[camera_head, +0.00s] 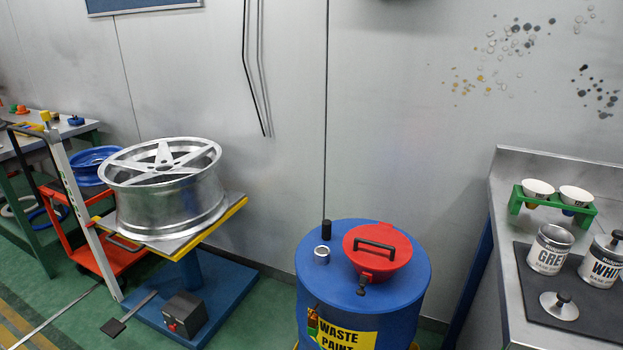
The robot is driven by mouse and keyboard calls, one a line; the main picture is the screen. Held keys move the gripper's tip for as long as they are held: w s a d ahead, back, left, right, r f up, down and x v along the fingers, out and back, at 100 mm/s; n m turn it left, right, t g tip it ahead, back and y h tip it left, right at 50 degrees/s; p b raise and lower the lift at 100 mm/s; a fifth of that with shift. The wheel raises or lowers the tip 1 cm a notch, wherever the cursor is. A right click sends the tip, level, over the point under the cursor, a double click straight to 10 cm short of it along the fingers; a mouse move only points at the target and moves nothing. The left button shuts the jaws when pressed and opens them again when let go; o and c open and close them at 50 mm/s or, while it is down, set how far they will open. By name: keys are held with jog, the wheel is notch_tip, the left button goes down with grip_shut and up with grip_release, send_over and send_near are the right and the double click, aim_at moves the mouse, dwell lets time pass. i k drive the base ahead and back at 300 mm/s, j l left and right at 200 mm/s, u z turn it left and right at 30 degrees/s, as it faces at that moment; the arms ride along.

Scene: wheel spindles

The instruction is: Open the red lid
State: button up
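The red lid (385,254) is a round cap with a black bar handle (374,247), set on the top of a blue waste paint drum (309,283). The lid lies down, and a small black knob or latch (363,285) sits at its front edge. My gripper does not show in the head view.
A short metal neck (321,255) and a black post (326,231) stand left of the lid on the drum. A silver wheel (165,188) lies on a stand to the left. A steel counter (508,290) with paint cans (551,250) stands to the right.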

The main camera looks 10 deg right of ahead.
aim_at(378, 239)
jog(key=i+l+z, duration=0.15)
jog(key=l, duration=0.25)
jog(key=i+l+z, duration=0.1)
jog(key=i+l, duration=0.15)
jog(key=l, duration=0.15)
jog(key=i+l+z, duration=0.15)
jog(key=i+l, duration=0.1)
jog(key=l, duration=0.1)
